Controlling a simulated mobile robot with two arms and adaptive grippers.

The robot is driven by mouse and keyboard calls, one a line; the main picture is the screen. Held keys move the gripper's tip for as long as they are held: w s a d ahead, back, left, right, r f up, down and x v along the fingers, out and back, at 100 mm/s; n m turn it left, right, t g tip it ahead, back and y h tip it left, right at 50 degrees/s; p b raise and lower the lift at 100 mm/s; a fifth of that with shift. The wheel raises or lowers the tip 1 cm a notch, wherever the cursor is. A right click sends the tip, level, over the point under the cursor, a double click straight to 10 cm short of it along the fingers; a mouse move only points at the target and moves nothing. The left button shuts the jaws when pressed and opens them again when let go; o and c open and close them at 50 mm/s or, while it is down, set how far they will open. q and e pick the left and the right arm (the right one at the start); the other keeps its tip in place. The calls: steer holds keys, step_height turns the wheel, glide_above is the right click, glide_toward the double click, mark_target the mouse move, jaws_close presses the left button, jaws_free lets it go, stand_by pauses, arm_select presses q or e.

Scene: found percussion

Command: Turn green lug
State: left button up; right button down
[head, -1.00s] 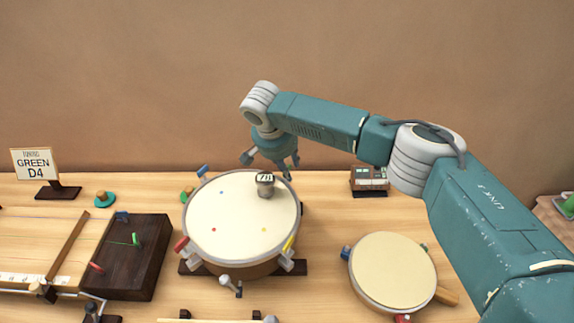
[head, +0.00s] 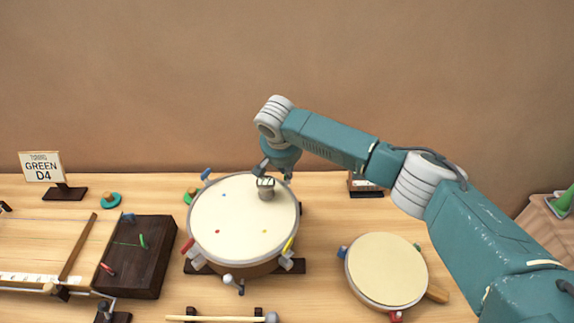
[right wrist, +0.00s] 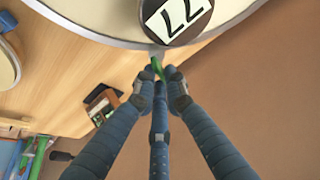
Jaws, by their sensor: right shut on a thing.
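The large round drum (head: 243,218) stands mid-table, with coloured lugs around its rim. My right gripper (head: 273,172) is at the drum's far rim in the head view. In the right wrist view my right gripper (right wrist: 159,82) is shut on the green lug (right wrist: 157,66), whose green end shows between the fingertips beside the rim. The green lug is hidden in the head view. A small grey round gauge (head: 266,189) with a white marked face sits on the drumhead close to the gripper. My left gripper is not in view.
A blue lug (head: 206,174), a red lug (head: 187,246) and a yellow lug (head: 288,245) stand on the rim. A smaller drum (head: 386,269) is to the right. A stringed instrument with a dark block (head: 139,258) and a "GREEN D4" sign (head: 41,167) are left.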

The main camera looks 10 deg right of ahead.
steer(key=c, duration=1.8)
jaws_free()
steer(key=shift+r, duration=0.1)
steer(key=v, duration=1.1)
steer(key=shift+s+r, duration=0.25)
steer(key=shift+r, duration=0.1)
steer(key=shift+f, duration=0.1)
